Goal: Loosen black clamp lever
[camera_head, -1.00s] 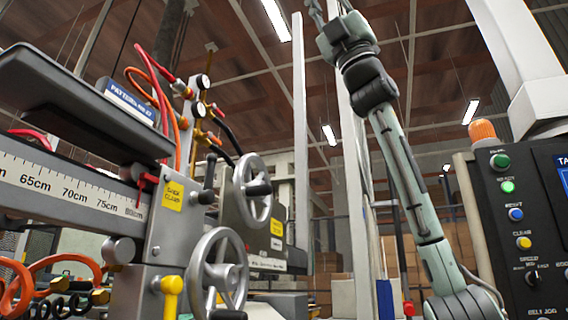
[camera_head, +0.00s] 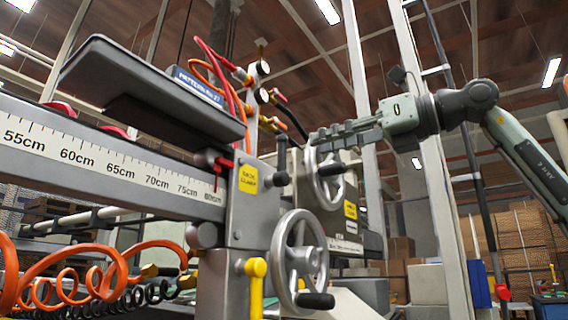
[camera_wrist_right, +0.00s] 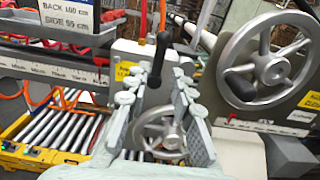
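The black clamp lever (camera_head: 281,155) stands upright on the grey clamp block with the yellow label (camera_head: 248,179), at the end of the ruler beam. My right gripper (camera_head: 318,138) points left in the head view, close to the lever's right and in front of the upper handwheel. In the right wrist view the lever (camera_wrist_right: 160,56) shows between and beyond the tips of my open right gripper (camera_wrist_right: 160,85). Nothing is between the fingers, and I see no contact with the lever. My left gripper is not in view.
The upper handwheel (camera_head: 326,178) and lower handwheel (camera_head: 300,258) stand right of the block. A yellow-handled lever (camera_head: 256,285) hangs below it. The ruler beam (camera_head: 110,165) and orange coiled hoses (camera_head: 90,275) fill the left. A roller tray (camera_wrist_right: 50,130) shows in the wrist view.

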